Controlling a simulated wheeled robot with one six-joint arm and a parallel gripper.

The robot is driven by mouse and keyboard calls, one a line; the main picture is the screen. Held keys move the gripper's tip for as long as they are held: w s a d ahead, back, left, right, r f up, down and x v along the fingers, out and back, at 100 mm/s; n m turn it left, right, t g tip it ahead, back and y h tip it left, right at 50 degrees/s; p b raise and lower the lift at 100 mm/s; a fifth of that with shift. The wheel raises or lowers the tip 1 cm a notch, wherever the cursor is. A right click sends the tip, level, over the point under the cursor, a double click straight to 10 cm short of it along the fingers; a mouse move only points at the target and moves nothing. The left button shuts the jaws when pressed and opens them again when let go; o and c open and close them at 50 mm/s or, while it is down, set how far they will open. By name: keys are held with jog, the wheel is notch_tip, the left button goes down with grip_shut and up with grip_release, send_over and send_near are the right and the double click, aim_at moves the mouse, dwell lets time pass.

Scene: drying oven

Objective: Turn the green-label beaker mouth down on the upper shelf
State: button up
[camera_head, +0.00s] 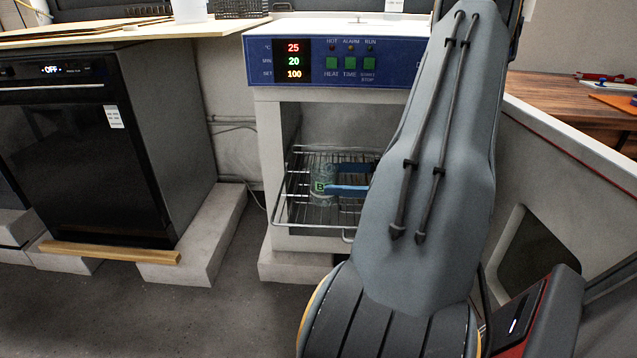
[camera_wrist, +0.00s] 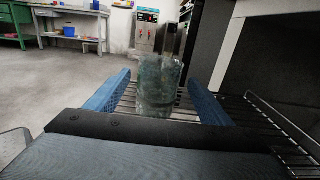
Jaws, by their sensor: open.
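A clear glass beaker with a green label marked B (camera_head: 320,187) stands on the pulled-out wire shelf (camera_head: 283,221) of the oven. The label letter looks upright; I cannot tell clearly which end is the mouth. In the wrist view the beaker (camera_wrist: 158,85) is ahead, between my blue fingers. My gripper (camera_head: 345,180) reaches in from the right, level with the beaker, fingers to its far and near sides. In the wrist view my gripper (camera_wrist: 160,92) is open, with gaps to the beaker on both sides. My arm hides the right part of the shelf.
The oven (camera_head: 262,120) has a blue panel (camera_head: 345,60) reading 25, 20 and 100. Its chamber is open. A wooden bench (camera_head: 570,100) is at right.

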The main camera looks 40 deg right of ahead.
jog(key=shift+b+x, duration=0.35)
jog(key=shift+x, duration=0.8)
jog(key=shift+f+b+x, duration=0.25)
jog(key=shift+b+x, duration=0.3)
jog(key=shift+x, duration=0.75)
jog(key=shift+f+b+x, duration=0.25)
jog(key=shift+b+x, duration=0.25)
jog(key=shift+x, duration=0.75)
jog(key=shift+c, duration=0.4)
jog(key=c, duration=1.1)
